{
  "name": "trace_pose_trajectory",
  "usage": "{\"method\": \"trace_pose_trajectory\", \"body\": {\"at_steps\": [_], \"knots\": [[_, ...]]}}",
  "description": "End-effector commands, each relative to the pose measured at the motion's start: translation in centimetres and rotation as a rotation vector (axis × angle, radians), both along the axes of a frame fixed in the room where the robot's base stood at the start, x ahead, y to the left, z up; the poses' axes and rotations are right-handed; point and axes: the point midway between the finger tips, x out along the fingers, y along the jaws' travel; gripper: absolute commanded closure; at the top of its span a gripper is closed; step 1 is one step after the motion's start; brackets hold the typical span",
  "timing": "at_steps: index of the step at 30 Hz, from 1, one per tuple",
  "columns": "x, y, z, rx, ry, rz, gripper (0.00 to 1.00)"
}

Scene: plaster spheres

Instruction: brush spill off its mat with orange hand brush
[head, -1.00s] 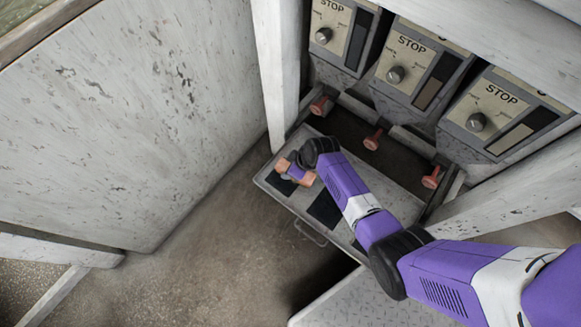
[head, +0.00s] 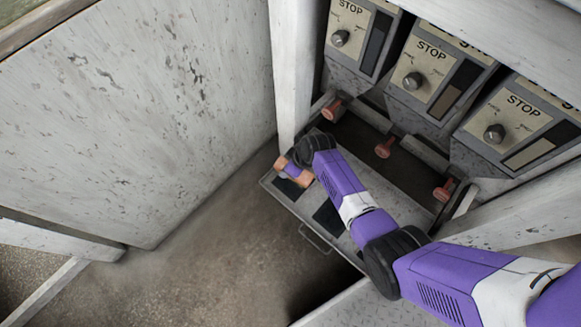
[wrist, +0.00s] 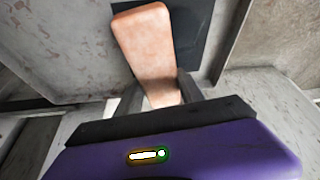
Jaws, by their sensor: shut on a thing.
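An orange hand brush (head: 305,179) is held by my gripper (head: 293,170) over the left end of the tray. In the wrist view the brush (wrist: 147,42) is a broad pale-orange block between the two fingers of my gripper (wrist: 160,92), which are shut on it. A dark square mat (head: 289,189) lies on the tray just below the brush, partly covered by it. It also shows behind the brush in the wrist view (wrist: 194,30). I cannot make out the spill; the brush and gripper hide part of this mat. Whether the bristles touch it, I cannot tell.
The grey metal tray (head: 290,208) has a front handle (head: 314,238) and a second dark mat (head: 329,216), beside my forearm. Behind it, several STOP panels (head: 428,78) stand above red-orange knobs (head: 383,147). A white post (head: 294,75) and scuffed wall (head: 130,120) bound the left.

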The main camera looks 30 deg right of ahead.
Motion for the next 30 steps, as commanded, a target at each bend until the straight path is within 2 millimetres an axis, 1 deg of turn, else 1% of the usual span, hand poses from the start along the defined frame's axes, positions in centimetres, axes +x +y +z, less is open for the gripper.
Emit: {"method": "trace_pose_trajectory", "body": {"at_steps": [1, 6, 11, 15, 18, 24, 30], "knots": [[0.7, 0.3, 0.4, 0.001, -0.016, 0.005, 1.00], [0.7, 0.3, 0.6, 0.001, -0.021, 0.006, 1.00], [0.0, -0.1, 1.5, 0.002, -0.021, 0.003, 1.00], [-0.9, -0.6, 2.0, 0.002, -0.018, 0.004, 1.00], [-1.3, -0.7, 1.9, 0.001, -0.016, 0.004, 1.00], [-1.5, -0.8, 1.7, 0.001, -0.013, 0.003, 1.00], [-0.9, -0.4, 1.4, 0.001, -0.013, 0.004, 1.00]]}}
